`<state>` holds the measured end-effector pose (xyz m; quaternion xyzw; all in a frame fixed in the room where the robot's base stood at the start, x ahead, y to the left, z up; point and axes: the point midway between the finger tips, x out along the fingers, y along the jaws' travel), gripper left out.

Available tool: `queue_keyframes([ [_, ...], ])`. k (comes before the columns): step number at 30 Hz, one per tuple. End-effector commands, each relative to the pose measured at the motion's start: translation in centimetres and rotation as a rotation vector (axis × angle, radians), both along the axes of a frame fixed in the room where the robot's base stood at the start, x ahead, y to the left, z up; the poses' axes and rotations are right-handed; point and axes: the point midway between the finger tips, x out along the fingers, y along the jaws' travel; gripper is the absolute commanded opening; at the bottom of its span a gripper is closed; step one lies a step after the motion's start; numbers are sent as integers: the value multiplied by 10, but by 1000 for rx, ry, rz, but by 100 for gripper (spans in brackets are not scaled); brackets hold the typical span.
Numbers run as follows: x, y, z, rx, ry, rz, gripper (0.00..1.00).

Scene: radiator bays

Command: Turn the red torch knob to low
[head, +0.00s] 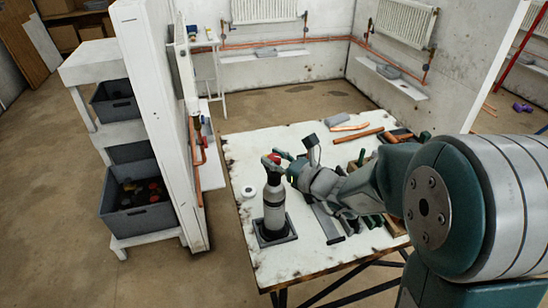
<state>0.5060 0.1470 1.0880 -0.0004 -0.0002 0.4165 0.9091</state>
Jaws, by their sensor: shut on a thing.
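The torch is a grey-white bottle (274,208) standing upright in a dark square base (274,231) at the near left corner of the white table. Its red knob (274,158) is at the top, beside a dark green part. My gripper (284,160) reaches in from the right at the height of the knob. Its fingers are shut at the torch's top, on the knob as far as I can see. The fingertips are small here and partly hide the knob. I cannot read the knob's setting.
The white table (240,150) also bears a white roll (248,191), copper pipes (358,135) and several tools behind and below my arm. A white partition (160,100) and a shelf with grey crates (130,195) stand at left. Radiators (405,20) hang on the back walls.

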Motion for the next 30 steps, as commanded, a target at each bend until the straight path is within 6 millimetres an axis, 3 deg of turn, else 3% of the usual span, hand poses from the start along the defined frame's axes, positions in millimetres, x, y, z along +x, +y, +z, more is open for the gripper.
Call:
queue_keyframes([
  [14,0,-1,0,-1,2,75,0],
  [15,0,-1,0,-1,2,75,48],
  [17,0,-1,0,-1,2,75,74],
  [18,-1,0,0,-1,2,75,80],
  [30,-2,-3,0,-1,2,74,80],
])
